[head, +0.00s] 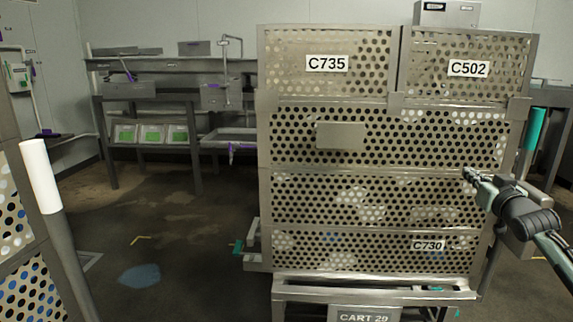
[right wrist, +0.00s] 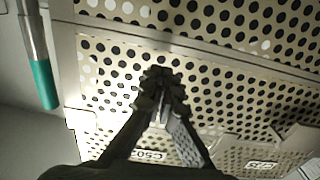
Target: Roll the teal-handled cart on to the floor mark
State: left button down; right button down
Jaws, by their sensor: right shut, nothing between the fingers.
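The teal-handled cart stands straight ahead in the head view, stacked with perforated metal crates (head: 340,185); its plate reads CART 29 (head: 363,317). Its teal handle grip (head: 535,128) stands upright at the right side, and it also shows at the left of the right wrist view (right wrist: 43,85). My right gripper (head: 468,175) is shut and empty, its fingertips close to the crates' right front, left of and below the handle. In the right wrist view the fingertips (right wrist: 162,80) point at the perforated wall; contact cannot be told. Yellow corner marks show on the floor, left (head: 141,239) and right (head: 538,258).
A white-gripped post (head: 40,176) and perforated crates (head: 18,240) stand at the near left. A blue patch (head: 140,274) lies on the open floor left of the cart. A metal bench (head: 150,98) and sink line the back wall.

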aim_at(458, 164)
jog(key=shift+w+d, duration=0.2)
jog(key=shift+w, duration=2.9)
jog(key=shift+w+d+r, duration=0.2)
jog(key=shift+w+r, duration=0.05)
jog(key=shift+r, duration=0.3)
jog(key=shift+w+f, duration=0.2)
jog(key=shift+w, duration=0.35)
jog(key=shift+a+f, duration=0.1)
jog(key=shift+f, duration=0.05)
jog(key=shift+w+f+b, duration=0.1)
jog(key=shift+w+b, duration=0.1)
jog(key=shift+b, duration=0.1)
